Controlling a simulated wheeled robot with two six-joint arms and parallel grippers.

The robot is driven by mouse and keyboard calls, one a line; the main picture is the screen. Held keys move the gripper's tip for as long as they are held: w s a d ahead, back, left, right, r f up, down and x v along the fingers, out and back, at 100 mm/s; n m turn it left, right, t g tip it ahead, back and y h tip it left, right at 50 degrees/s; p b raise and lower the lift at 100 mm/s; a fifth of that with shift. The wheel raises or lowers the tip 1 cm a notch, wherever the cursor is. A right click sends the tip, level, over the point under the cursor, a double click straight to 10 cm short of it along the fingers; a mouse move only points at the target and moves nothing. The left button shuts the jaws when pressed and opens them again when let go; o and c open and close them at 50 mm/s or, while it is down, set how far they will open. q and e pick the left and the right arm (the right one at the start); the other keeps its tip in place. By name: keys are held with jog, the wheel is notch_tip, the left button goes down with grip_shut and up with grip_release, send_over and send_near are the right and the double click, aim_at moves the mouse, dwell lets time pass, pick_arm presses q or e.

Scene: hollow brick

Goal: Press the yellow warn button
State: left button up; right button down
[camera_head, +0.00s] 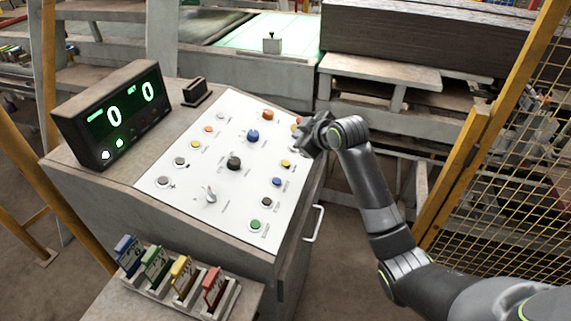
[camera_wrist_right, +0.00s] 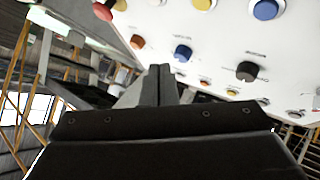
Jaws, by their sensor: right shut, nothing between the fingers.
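The sloped white button panel (camera_head: 215,150) carries two yellow buttons. The labels are too small to read, so I cannot tell which is warn. In the right wrist view the right-side yellow button (camera_wrist_right: 203,4) is at the top edge, and the smaller yellow button (camera_wrist_right: 232,93) is farther off. My right gripper (camera_head: 306,132) is shut and empty at the panel's upper right edge, its fingertips (camera_wrist_right: 160,72) apart from both yellow buttons. My left gripper is not in view.
Other buttons crowd the panel, including a big blue button (camera_head: 252,134), a black knob (camera_head: 233,162) and a green button (camera_head: 256,226). A display box (camera_head: 112,112) stands left. Coloured cards (camera_head: 183,275) sit in front. A yellow mesh fence (camera_head: 500,165) stands right.

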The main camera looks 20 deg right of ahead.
aim_at(286, 163)
jog(key=f+b, duration=0.2)
jog(key=a+f+b, duration=0.1)
jog(key=f+b, duration=0.1)
jog(key=w+f+b, duration=0.1)
jog(key=f+b, duration=0.1)
jog(key=f, duration=0.1)
jog(key=shift+a+b, duration=0.3)
jog(key=shift+b, duration=0.05)
jog(key=shift+w+a+f, duration=0.1)
jog(key=shift+f, duration=0.35)
jog(key=shift+f, duration=0.15)
dwell(1.3)
jog(key=shift+a+f, duration=0.15)
jog(key=shift+f, duration=0.1)
jog(key=shift+w+f, duration=0.1)
jog(key=shift+f, duration=0.3)
dwell(0.6)
jog(key=shift+r, duration=0.1)
jog(key=shift+r+p, duration=0.7)
